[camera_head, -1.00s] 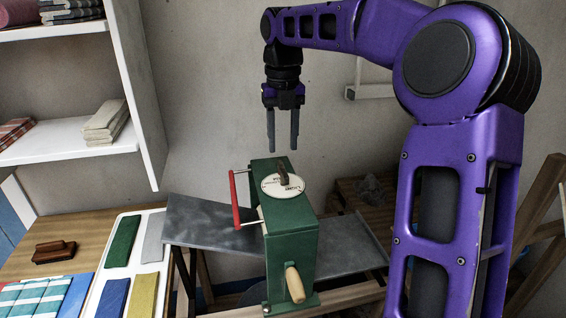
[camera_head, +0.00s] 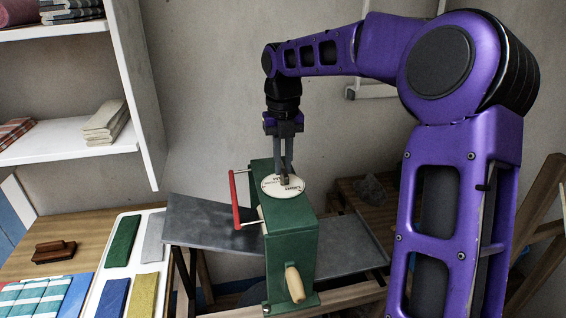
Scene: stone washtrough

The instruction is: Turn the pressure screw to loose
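The pressure screw's round white dial (camera_head: 283,187) lies on top of a green upright machine (camera_head: 291,237). Lettering on the dial is too small to read fully. A dark screw handle (camera_head: 285,181) stands up from the dial's middle, mostly hidden by my fingers. My gripper (camera_head: 285,172) points straight down over the dial, with its fingertips at the handle. The fingers look close together around the handle, but I cannot tell whether they press on it.
A red bar (camera_head: 235,202) sticks out at the machine's left, and a wooden handle (camera_head: 294,284) at its front. Grey boards (camera_head: 215,221) extend on both sides. A white tray (camera_head: 152,214) with coloured cloths lies left. A white shelf (camera_head: 70,141) stands at the back left.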

